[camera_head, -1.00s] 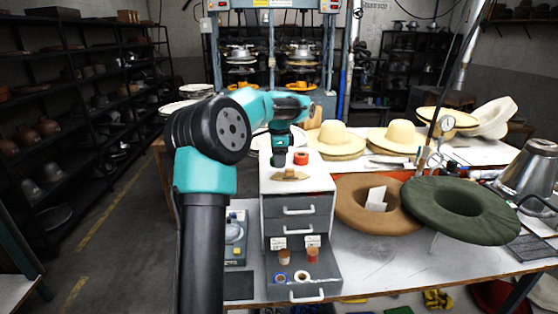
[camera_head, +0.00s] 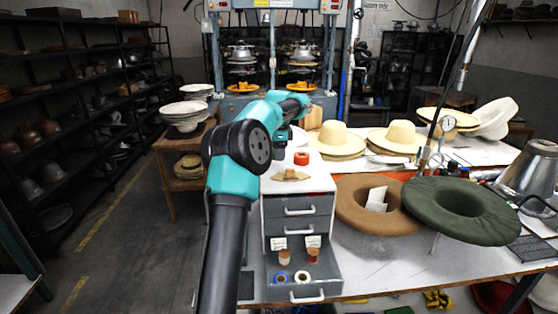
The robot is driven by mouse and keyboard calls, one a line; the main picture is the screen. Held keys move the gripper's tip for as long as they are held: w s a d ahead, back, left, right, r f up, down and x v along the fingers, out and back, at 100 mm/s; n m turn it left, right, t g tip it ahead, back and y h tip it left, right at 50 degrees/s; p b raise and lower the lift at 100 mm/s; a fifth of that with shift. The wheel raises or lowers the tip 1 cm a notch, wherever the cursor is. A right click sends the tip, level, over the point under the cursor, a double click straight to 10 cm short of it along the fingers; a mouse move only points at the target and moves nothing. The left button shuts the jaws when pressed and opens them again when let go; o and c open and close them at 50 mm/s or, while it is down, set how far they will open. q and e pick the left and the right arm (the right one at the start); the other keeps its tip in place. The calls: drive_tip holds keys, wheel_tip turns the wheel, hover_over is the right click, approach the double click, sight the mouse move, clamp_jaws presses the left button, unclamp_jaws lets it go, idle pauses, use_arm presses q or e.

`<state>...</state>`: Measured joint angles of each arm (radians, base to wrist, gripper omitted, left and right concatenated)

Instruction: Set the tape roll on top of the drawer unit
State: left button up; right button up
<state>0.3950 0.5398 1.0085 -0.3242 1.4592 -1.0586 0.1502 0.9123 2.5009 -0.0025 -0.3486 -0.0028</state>
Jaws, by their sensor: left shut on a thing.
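The grey drawer unit (camera_head: 325,181) with a white top stands on the table, and its lowest drawer is pulled open. A red roll (camera_head: 301,158), which looks like the tape roll, sits on its top, behind a small tan piece (camera_head: 290,175). My left gripper (camera_head: 281,143) is over the far left part of the top, to the left of the red roll and apart from it in the picture. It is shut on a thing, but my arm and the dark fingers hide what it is. My right gripper is out of view.
The open drawer (camera_head: 326,291) holds a blue-rimmed roll (camera_head: 281,277), a white roll (camera_head: 302,277) and brown spools (camera_head: 313,256). Brown (camera_head: 350,205) and green hats (camera_head: 462,209) lie close to the right. Cream hats (camera_head: 338,139) stand behind.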

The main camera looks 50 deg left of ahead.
use_arm(q)
drive_tip(key=shift+f, duration=1.55)
drive_tip(key=shift+f, duration=0.15)
drive_tip(key=o, duration=0.9)
wheel_tip(320, 180, up, 12)
drive_tip(key=shift+r, duration=0.15)
